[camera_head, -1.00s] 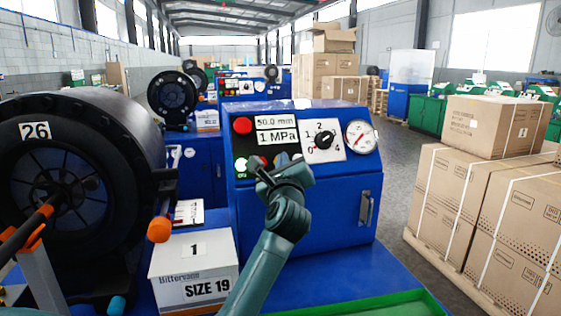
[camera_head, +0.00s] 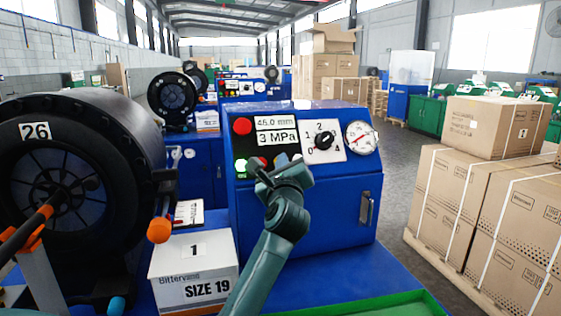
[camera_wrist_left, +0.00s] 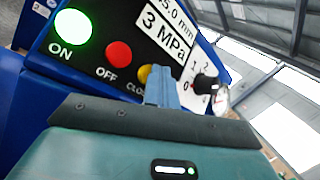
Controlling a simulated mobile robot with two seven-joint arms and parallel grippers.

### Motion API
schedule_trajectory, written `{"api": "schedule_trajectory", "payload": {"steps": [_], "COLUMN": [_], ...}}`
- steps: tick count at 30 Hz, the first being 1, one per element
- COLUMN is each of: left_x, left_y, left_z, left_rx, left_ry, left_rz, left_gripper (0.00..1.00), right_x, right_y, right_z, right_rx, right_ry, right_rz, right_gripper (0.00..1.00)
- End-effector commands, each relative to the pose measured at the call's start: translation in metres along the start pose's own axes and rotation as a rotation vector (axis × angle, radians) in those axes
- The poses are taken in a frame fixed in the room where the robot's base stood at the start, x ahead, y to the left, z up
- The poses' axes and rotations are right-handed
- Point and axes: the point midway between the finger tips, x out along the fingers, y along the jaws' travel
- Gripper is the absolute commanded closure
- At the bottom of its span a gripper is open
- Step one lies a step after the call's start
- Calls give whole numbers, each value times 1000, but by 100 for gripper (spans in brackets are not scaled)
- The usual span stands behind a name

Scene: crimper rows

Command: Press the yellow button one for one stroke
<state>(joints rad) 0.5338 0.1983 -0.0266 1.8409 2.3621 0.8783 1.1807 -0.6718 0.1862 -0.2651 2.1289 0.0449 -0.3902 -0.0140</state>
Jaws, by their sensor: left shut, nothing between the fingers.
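The yellow button (camera_wrist_left: 144,75) sits on the black control panel of the blue crimper, right of the red OFF button (camera_wrist_left: 119,54) and the lit green ON button (camera_wrist_left: 73,27). Its label begins "CLO" and the rest is covered. My left gripper (camera_head: 265,168) is shut and empty, at the lower panel. In the left wrist view its fingertips (camera_wrist_left: 157,72) overlap the right side of the yellow button; they look to be against it. In the head view the gripper hides the button. The display (camera_head: 276,130) reads 45.0 mm and 3 MPa. My right gripper is out of view.
A dial knob (camera_head: 323,141) and a pressure gauge (camera_head: 361,137) are right of the display. A red button (camera_head: 242,126) is at upper left. A black crimper head (camera_head: 75,185) marked 26 and a SIZE 19 box (camera_head: 192,270) stand left. Cartons (camera_head: 480,215) stand right.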

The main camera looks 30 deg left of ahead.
Motion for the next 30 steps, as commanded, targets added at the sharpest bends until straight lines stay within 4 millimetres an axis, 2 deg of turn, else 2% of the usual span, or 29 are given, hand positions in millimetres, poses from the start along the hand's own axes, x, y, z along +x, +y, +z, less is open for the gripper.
{"api": "schedule_trajectory", "payload": {"steps": [9, 20, 30], "left_x": [-11, -13, -35], "left_y": [-8, -9, -27], "left_z": [8, 9, 26], "left_rx": [-1, 0, 0], "left_ry": [3, 2, 3], "left_rz": [1, 1, 0], "left_gripper": [100, 100, 100], "right_x": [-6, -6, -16], "right_y": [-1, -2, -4], "right_z": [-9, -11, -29], "right_rx": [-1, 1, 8], "right_ry": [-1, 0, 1], "right_rz": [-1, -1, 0], "right_gripper": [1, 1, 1]}}
